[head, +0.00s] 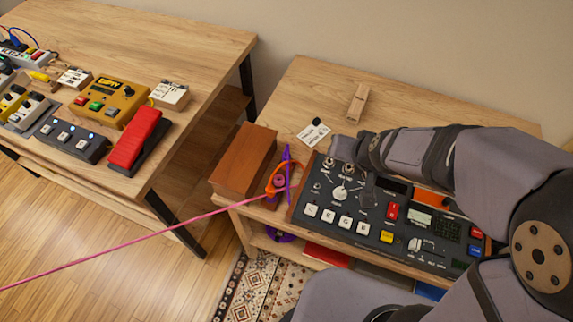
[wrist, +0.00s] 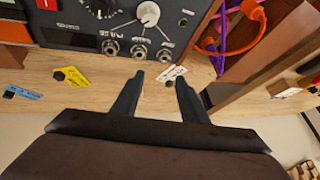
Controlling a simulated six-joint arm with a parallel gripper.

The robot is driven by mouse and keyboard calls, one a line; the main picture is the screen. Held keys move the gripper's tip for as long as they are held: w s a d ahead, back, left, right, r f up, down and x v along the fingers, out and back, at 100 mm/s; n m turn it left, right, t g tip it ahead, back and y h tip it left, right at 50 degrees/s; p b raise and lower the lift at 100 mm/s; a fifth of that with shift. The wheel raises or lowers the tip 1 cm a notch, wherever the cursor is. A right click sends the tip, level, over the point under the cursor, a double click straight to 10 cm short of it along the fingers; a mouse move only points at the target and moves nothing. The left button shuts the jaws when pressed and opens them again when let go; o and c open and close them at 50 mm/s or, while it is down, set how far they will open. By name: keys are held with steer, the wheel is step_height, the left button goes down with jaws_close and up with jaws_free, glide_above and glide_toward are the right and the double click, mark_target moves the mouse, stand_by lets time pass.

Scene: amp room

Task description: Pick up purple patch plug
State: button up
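A purple cable (head: 287,158) stands between the wooden box and the control panel, tangled with an orange cable (head: 272,182). The purple cable also shows at the upper right of the wrist view (wrist: 221,42). I cannot clearly make out its plug end. My gripper (wrist: 160,80) is open, with nothing between its fingers. In the head view my gripper (head: 346,149) is over the back left of the control panel (head: 335,222), right of the purple cable and apart from it. Its fingertips are hard to see there.
A brown wooden box (head: 245,160) stands left of the cables. A pink cable (head: 130,246) stretches off to the left. A white label card (head: 313,134) and a small wooden block (head: 357,102) lie behind the panel. Another table with pedals (head: 110,103) is at left.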

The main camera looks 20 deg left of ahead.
mark_target(285, 155)
steer(key=a+t+b, duration=0.1)
steer(key=a, duration=0.2)
steer(key=w+a+f+t+b, duration=0.1)
steer(key=a, duration=0.2)
steer(key=w+a+f+b, duration=0.1)
steer(key=a, duration=0.2)
steer(key=shift+w+t+y, duration=0.15)
steer(key=shift+t+y, duration=0.25)
steer(key=s+a+f+t+b, duration=0.1)
steer(key=a+b, duration=0.1)
steer(key=s+a+f+t+h+b, duration=0.1)
steer(key=a, duration=0.1)
steer(key=s+a+f+m+t+h+b, duration=0.1)
steer(key=a+t+b, duration=0.1)
steer(key=shift+s+a+b, duration=0.3)
steer(key=shift+s+a, duration=0.1)
steer(key=s, duration=0.1)
steer(key=s+t+h+b, duration=0.1)
steer(key=s, duration=0.1)
steer(key=shift+s+d+f+h+b, duration=0.25)
steer(key=shift+s+f+h+b, duration=0.05)
steer(key=shift+s+f+h, duration=0.1)
steer(key=shift+s+d+m+t, duration=0.2)
steer(key=shift+s+m+t, duration=0.1)
steer(key=shift+s, duration=0.1)
steer(key=shift+b+x, duration=0.35)
steer(key=shift+x, duration=3.35)
steer(key=shift+f, duration=0.1)
steer(key=shift+s, duration=0.1)
jaws_close()
